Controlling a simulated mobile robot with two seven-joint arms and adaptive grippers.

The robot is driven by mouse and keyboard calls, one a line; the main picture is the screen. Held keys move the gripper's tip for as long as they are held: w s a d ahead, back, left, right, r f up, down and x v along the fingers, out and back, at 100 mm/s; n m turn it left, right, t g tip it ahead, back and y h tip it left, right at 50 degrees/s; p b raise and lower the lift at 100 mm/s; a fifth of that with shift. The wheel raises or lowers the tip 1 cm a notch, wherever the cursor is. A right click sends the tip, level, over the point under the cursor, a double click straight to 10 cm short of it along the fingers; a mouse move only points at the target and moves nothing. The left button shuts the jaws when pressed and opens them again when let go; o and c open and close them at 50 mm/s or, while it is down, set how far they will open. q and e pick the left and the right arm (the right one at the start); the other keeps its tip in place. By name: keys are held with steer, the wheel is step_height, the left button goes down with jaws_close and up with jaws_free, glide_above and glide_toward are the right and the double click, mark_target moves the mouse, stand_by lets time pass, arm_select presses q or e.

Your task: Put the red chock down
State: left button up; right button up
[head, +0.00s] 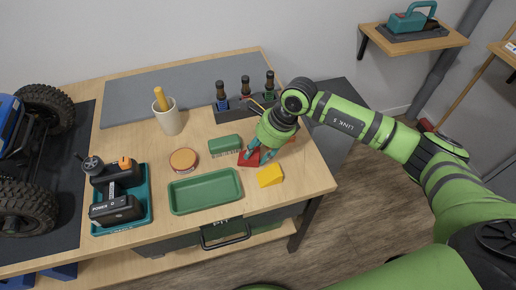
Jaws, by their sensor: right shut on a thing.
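My right gripper (259,155), with teal fingers, reaches down over the right part of the workbench. It is shut on the red chock (250,160), which is partly hidden by the fingers. My left gripper is not in view.
Several dark bottles (245,86) stand in a rack behind. The workbench's (315,180) right edge is close.

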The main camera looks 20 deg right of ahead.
steer(key=shift+f, duration=0.35)
steer(key=o, duration=1)
steer(key=shift+r, duration=0.15)
